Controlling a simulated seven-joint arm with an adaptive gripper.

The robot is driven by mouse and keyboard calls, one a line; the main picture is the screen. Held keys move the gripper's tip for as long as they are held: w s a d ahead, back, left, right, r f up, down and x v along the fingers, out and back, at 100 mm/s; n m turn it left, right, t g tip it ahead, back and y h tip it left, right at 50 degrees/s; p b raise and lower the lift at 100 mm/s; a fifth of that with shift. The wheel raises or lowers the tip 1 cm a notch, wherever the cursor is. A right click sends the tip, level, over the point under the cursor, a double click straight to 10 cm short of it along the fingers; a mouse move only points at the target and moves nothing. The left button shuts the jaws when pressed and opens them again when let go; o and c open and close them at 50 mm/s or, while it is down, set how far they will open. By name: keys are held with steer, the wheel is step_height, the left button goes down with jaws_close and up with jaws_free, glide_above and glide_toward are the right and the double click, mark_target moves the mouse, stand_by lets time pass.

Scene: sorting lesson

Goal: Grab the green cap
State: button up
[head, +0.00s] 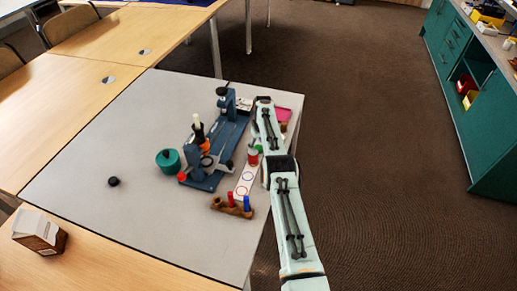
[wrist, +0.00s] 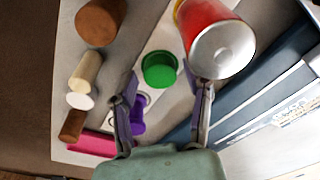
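The green cap (wrist: 159,70) is a short round disc, lying on a white strip in the wrist view. My gripper (wrist: 161,85) is open, with one finger to the left of the cap and the other to its right. The cap shows between and slightly beyond the fingers; nothing is held. A red can with a pale round end (wrist: 215,40) sits close beside the right finger. In the head view my arm covers much of this spot, and I cannot make out the fingertips there.
Brown and cream cylinders (wrist: 85,72) stand to the left. In the head view, a blue apparatus (head: 215,158), a teal round container (head: 168,160) and a wooden holder (head: 232,208) crowd the grey table (head: 95,145). Its left part is mostly clear.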

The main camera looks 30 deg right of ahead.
steer(key=c, duration=0.4)
